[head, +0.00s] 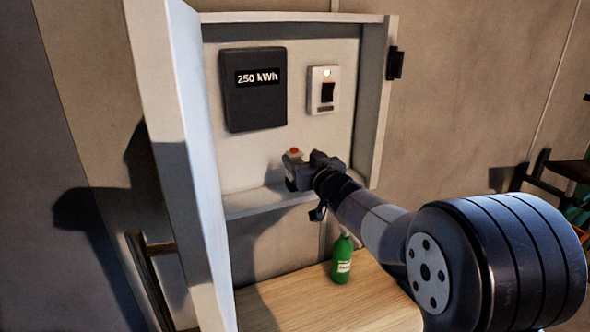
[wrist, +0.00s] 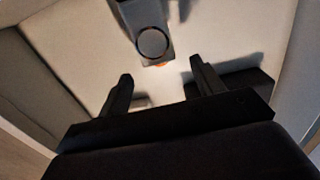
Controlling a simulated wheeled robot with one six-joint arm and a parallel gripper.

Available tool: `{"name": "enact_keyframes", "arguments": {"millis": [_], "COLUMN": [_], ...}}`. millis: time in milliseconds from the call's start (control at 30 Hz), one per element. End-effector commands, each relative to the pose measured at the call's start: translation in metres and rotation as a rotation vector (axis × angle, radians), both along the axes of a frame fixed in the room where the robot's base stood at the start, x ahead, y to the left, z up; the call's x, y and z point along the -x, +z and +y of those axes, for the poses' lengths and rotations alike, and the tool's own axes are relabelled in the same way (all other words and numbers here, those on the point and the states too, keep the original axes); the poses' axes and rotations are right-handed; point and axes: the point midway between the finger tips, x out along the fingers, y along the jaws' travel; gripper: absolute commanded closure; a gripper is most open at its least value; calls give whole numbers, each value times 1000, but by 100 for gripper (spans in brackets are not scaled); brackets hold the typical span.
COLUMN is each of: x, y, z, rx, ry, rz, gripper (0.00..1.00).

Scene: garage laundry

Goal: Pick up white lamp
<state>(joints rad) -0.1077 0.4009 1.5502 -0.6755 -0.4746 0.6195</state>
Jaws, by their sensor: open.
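A small pale device with an orange-red top (head: 293,155), which may be the white lamp, stands in the open wall cabinet just left of my gripper (head: 312,168). Its lower part is partly hidden by the gripper. The wrist view shows a grey body with a round dark face (wrist: 152,42) and an orange bit, seemingly the same device. It lies beyond and between the two fingertips of my gripper (wrist: 160,72). The fingers are spread apart with nothing held between them. I cannot tell whether a finger touches the device.
The cabinet (head: 280,200) has a door open at left and side walls close around my gripper. A black meter box (head: 254,88) and a switch (head: 323,90) are on its back wall. A green bottle (head: 342,260) stands on the wooden top (head: 320,300) below.

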Motion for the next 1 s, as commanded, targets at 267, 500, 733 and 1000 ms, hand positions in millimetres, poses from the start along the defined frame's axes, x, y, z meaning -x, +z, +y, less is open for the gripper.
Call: {"name": "enact_keyframes", "arguments": {"millis": [267, 500, 733, 1000], "x": [-22, -45, -49, -49], "y": [-5, -7, -9, -8], "z": [10, 20, 21, 21], "rx": [0, 1, 0, 0], "ry": [0, -1, -1, -1], "rz": [3, 2, 1, 1], "gripper": [36, 36, 36, 51]}}
